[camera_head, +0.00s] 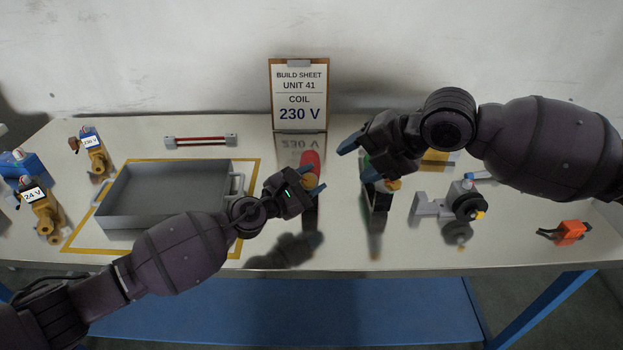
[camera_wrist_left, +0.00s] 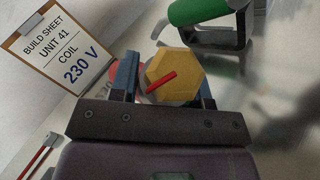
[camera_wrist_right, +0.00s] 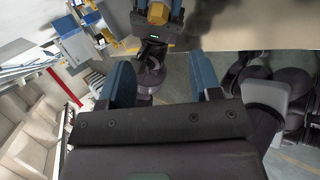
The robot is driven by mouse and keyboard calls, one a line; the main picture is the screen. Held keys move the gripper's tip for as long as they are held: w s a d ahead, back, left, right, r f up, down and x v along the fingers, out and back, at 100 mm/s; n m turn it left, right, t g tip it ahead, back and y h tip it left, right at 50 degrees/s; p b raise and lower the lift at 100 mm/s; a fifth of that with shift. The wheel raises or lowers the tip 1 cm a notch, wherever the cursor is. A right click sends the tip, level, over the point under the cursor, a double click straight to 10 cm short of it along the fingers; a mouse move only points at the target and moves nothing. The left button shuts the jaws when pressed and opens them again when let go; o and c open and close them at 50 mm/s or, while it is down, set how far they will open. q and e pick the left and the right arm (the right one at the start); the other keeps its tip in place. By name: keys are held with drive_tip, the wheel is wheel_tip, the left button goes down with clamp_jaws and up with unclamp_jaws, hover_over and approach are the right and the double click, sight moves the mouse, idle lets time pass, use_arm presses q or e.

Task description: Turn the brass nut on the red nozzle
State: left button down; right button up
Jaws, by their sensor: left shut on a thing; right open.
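The red nozzle (camera_head: 314,158) stands mid-table in front of the build sheet. Its brass hex nut (camera_wrist_left: 186,72) sits between the blue fingers of my left gripper (camera_head: 308,184), which is shut on it. A thin red mark (camera_wrist_left: 161,81) crosses the nut's face in the left wrist view. The nut also shows between those fingers at the top of the right wrist view (camera_wrist_right: 157,13). My right gripper (camera_head: 359,157) is open and empty, raised near the green nozzle (camera_wrist_left: 196,10), which it partly hides in the head view.
A grey tray (camera_head: 165,165) lies left inside a yellow outline. Brass valves with blue coils, labelled 230 V (camera_head: 95,158) and 24 V (camera_head: 42,212), stand at the left. The build sheet (camera_head: 299,93) reads COIL 230 V. A grey fitting (camera_head: 430,207) and orange part (camera_head: 569,232) lie right.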

sight(308, 184)
drive_tip(key=w+a+f+m, duration=0.1)
drive_tip(key=a+f, duration=0.1)
drive_tip(key=w+a+f+m, duration=0.1)
drive_tip(key=a+f+m, duration=0.1)
drive_tip(key=a+f, duration=0.1)
drive_tip(key=w+a+f+m, duration=0.1)
drive_tip(key=a+f, duration=0.2)
drive_tip(key=shift+w+a+f+m+y, duration=0.1)
drive_tip(key=shift+w+a+m+y, duration=0.1)
drive_tip(key=shift+m+y, duration=0.15)
idle(0.4)
drive_tip(key=c, duration=0.9)
drive_tip(key=m+t+y, duration=0.1)
drive_tip(key=m, duration=0.1)
drive_tip(key=shift+s+f+m, duration=0.1)
drive_tip(key=shift+s+m, duration=0.05)
drive_tip(key=shift+m, duration=0.2)
drive_tip(key=shift+c, duration=0.2)
drive_tip(key=shift+m+t, duration=0.4)
drive_tip(key=shift+t, duration=0.2)
drive_tip(key=shift+s+m+y, duration=0.1)
drive_tip(key=shift+m+y, duration=0.15)
drive_tip(key=shift+m, duration=0.05)
drive_tip(key=shift+a, duration=0.1)
